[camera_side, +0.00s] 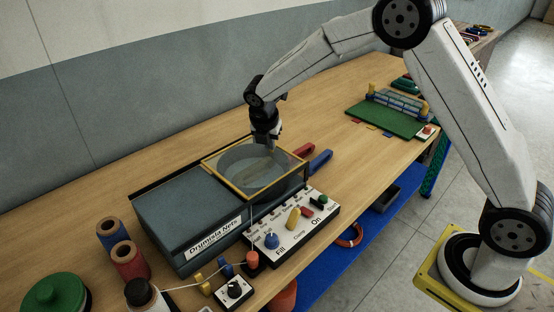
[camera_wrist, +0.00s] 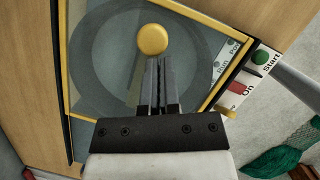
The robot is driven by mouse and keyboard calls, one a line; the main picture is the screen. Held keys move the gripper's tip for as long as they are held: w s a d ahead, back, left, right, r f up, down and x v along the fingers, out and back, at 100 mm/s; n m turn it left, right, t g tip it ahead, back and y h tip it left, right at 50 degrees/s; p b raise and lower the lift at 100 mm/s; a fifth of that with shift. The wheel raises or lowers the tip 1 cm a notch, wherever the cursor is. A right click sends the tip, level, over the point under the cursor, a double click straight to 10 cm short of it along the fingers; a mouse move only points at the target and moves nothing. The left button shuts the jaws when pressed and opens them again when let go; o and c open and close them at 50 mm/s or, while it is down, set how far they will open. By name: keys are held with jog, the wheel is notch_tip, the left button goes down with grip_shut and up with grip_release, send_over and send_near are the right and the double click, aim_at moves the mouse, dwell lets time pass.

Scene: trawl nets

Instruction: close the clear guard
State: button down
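The clear guard (camera_side: 226,152) is a see-through pane in a yellow frame on the dark grey-green net machine (camera_side: 180,212). It lies flat or nearly flat over a round drum (camera_side: 240,178); I cannot tell whether a small gap remains beneath it. In the wrist view the guard's yellow frame (camera_wrist: 227,80) surrounds the grey ring of the drum, and a round yellow knob (camera_wrist: 152,39) shows just beyond my fingertips. My gripper (camera_wrist: 158,60) points down over the guard with its fingers together and nothing visible between them. In the side view my gripper (camera_side: 267,146) hides the knob.
A white control panel (camera_side: 327,206) with coloured switches stands at the machine's front right. Red and blue handles (camera_side: 319,160) lie behind it. Spools (camera_side: 128,262) stand front left. A green board (camera_side: 385,120) with a small net frame sits farther right.

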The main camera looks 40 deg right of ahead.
aim_at(264, 166)
jog(key=a, duration=0.1)
jog(key=s+a+r, duration=0.1)
jog(key=s+a, duration=0.1)
jog(key=shift+a+r, duration=0.3)
jog(key=shift+a, duration=0.1)
jog(key=v, duration=0.9)
jog(key=shift+s, duration=0.1)
jog(key=s+d+f+m+y, duration=0.1)
jog(key=s+f+m, duration=0.3)
jog(key=s+m, duration=0.6)
jog(key=s+d+f+m+t+y, duration=0.1)
jog(key=s+d+f+m, duration=0.3)
jog(key=s+m, duration=0.7)
jog(key=shift+s+f+m+y, duration=0.25)
jog(key=shift+m+y, duration=0.35)
jog(key=shift+m, duration=0.6)
